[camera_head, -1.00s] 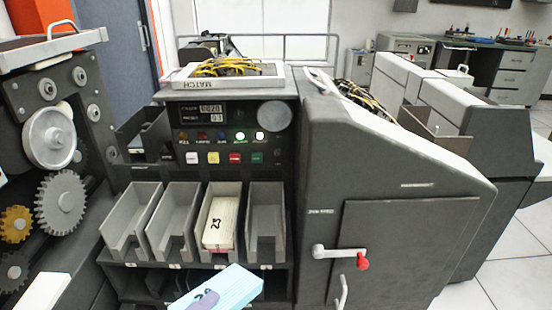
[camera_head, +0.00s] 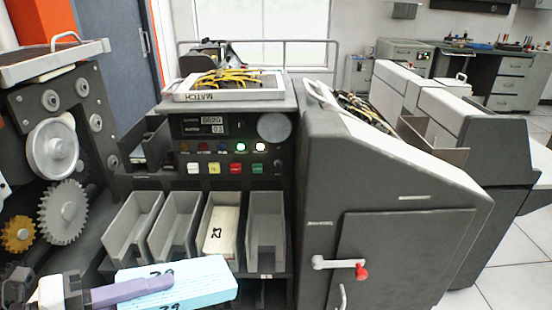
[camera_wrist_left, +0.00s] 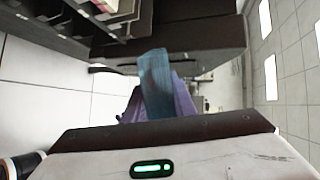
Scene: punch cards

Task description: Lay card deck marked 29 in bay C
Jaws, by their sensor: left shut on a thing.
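A light blue card deck (camera_head: 205,282) is held low in front of the bays in the head view. Its front mark looks like 29; the mark on top is partly covered by a finger. My left gripper (camera_head: 160,284), with purple fingers, is shut on the deck's left part. The left wrist view shows the deck (camera_wrist_left: 155,78) between the purple fingers. Beyond the deck is a row of grey open bays: far left (camera_head: 131,225), second (camera_head: 174,226), third (camera_head: 222,200) and far right (camera_head: 265,225). Their letters are too small to read. My right gripper is out of view.
A cream deck marked 23 (camera_head: 220,232) lies in the third bay; the other bays look empty. Gears (camera_head: 62,212) stand at the left. A dark cabinet with a red-knobbed handle (camera_head: 340,264) stands close on the right. A button panel (camera_head: 222,168) is above the bays.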

